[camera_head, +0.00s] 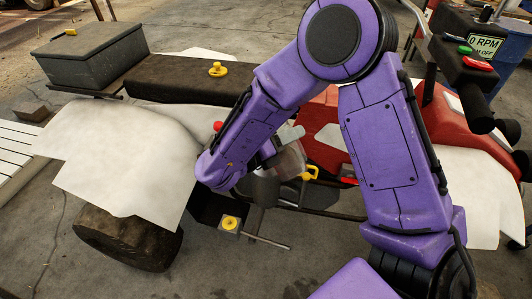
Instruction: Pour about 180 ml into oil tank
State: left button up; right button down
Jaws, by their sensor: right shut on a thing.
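My right arm reaches across the middle of the head view, and its gripper (280,143) is partly hidden behind my own forearm. It is shut on a clear container (291,160), held low beside the engine of a red quad bike (325,118). The container looks tilted, but its mouth and liquid level cannot be made out. A yellow handle or dipstick (311,173) shows just right of it. A yellow cap (217,69) sits on the black seat. The oil tank's opening cannot be picked out; my arm covers part of that area. My left gripper is not in view.
White sheets (118,150) cover the fenders above a dark tyre (125,238). A grey box (92,54) stands on the rear rack. A display (484,46) reads 0 RPM, with green and red buttons nearby. A yellow knob (230,223) is below the engine. Floor at the front is clear.

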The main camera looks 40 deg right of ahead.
aim_at(280, 128)
jog(key=shift+w+n+p, duration=0.75)
jog(key=shift+w+n, duration=0.1)
jog(key=shift+n, duration=0.15)
dwell(0.8)
jog(key=shift+s, duration=0.2)
dwell(0.8)
jog(key=shift+w+d+f+n+p, duration=0.1)
jog(key=shift+w+n+p, duration=0.4)
jog(key=shift+w+n, duration=0.3)
jog(key=shift+w+d+f+n+p, duration=0.1)
jog(key=shift+w+n+p, duration=0.4)
jog(key=shift+w+n, duration=0.3)
dwell(2.0)
jog(key=s+m+b, duration=0.2)
jog(key=s+m, duration=0.1)
jog(key=shift+s+b, duration=0.35)
jog(key=shift+s, duration=0.05)
jog(key=shift+s+r, duration=0.15)
jog(key=shift+r, duration=0.15)
